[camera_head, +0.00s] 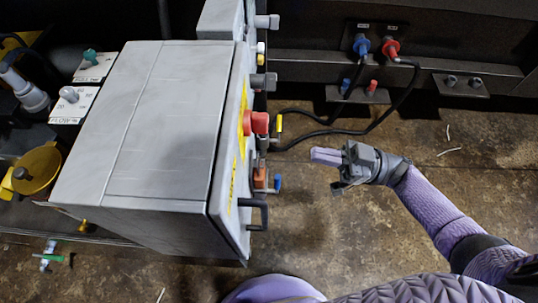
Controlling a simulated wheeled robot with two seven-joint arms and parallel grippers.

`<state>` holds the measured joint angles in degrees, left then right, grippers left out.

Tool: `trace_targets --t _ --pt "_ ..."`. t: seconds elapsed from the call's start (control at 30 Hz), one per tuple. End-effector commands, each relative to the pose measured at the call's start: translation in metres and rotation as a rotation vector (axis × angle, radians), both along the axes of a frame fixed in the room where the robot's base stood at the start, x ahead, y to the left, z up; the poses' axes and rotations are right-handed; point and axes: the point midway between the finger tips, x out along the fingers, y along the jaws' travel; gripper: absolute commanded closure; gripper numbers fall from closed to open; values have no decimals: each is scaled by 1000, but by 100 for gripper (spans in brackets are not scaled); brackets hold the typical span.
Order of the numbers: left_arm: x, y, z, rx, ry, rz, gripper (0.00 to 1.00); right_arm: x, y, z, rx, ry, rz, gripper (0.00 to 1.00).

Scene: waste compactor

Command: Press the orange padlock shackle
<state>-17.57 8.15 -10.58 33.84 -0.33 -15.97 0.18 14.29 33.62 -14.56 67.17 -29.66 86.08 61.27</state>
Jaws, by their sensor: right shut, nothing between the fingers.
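The orange padlock (260,178) hangs on the front panel of the grey cabinet (150,125), below a red knob (257,122). It is small, and its shackle cannot be made out clearly. A blue piece (277,184) sticks out just beside it. My right gripper (326,156) is shut and empty. It is to the right of the padlock, apart from it, with its fingers pointing left toward the panel. My left gripper is not in view.
A black handle (256,214) juts from the panel below the padlock. Black hoses (345,131) run from blue and red connectors (390,47) on the back wall down to the cabinet's side. A yellow round cap (37,170) is at far left. Brown floor (330,240) is open right of the cabinet.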

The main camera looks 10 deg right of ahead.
Motion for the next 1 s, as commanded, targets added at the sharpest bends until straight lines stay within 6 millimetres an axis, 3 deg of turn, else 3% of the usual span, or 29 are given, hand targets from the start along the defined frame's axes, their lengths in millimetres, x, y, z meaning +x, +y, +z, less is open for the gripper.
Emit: trace_targets --t 0.27,0.7,0.8,1.0 --pt "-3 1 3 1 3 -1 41 2 9 4 2 -1 -2 100" --pt "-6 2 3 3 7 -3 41 26 92 34 5 -2 -5 100" --pt "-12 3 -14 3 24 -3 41 26 91 7 1 9 -7 100" --pt "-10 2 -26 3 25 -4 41 26 91 -8 2 6 -8 100"
